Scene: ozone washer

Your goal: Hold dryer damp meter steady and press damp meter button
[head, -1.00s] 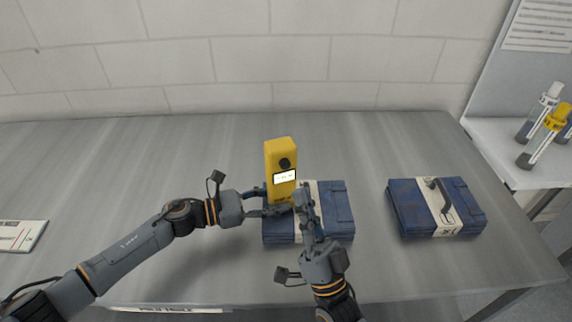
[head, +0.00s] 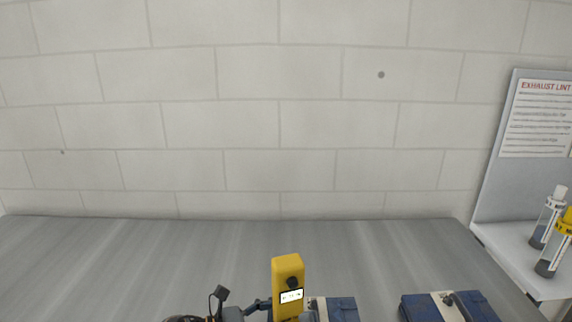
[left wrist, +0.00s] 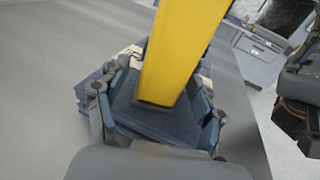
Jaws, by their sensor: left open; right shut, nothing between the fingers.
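The yellow damp meter (head: 288,268) stands upright at the bottom of the head view, with a dark round part (head: 292,283) above a small lit screen (head: 291,296). In the left wrist view the meter (left wrist: 180,50) rises between the spread fingers of my left gripper (left wrist: 160,76). That gripper is open around it; I cannot tell whether a finger touches it. In the head view only a little of my left gripper shows, left of the meter.
Capped tubes (head: 548,222) stand on a white shelf at the right. The table's left and back are clear.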

